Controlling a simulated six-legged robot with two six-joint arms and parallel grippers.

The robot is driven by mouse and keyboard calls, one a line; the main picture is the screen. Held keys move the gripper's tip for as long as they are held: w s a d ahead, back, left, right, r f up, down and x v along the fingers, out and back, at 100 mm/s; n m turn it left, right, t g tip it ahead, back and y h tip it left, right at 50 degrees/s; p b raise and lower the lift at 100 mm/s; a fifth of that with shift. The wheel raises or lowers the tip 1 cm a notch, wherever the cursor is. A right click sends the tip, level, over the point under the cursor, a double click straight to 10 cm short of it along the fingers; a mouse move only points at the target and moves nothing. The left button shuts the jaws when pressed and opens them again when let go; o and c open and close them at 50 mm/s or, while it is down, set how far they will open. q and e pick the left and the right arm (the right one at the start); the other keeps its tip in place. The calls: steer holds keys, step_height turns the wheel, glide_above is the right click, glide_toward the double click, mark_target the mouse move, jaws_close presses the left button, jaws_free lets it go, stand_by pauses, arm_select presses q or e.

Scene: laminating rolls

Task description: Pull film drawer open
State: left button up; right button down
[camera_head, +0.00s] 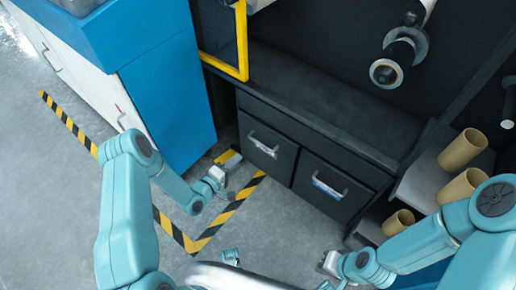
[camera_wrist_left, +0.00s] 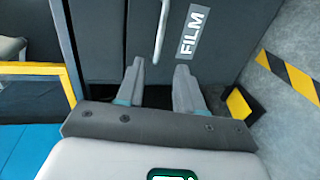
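The film drawer (camera_head: 268,146) is the left of two dark drawers under the black counter in the head view, and its front looks flush. In the left wrist view its pale bar handle (camera_wrist_left: 162,28) is at the top, beside a white FILM label (camera_wrist_left: 191,30). My left gripper (camera_head: 226,167) is to the left of this drawer in the head view. In the left wrist view its two fingers (camera_wrist_left: 160,86) are apart and empty, with the handle beyond their tips. My right gripper (camera_head: 328,266) is low at the front right, away from the drawers; its finger gap is unclear.
A second drawer with a labelled handle (camera_head: 328,188) sits to the right. A blue and white cabinet (camera_head: 165,95) stands close on the left, with a yellow frame (camera_head: 241,45) above the counter. Several brown rolls (camera_head: 463,149) are at right.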

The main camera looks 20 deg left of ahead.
arm_select(q)
steer(key=b+x, duration=0.3)
steer(key=x, duration=1)
steer(key=shift+a, duration=0.1)
jaws_close()
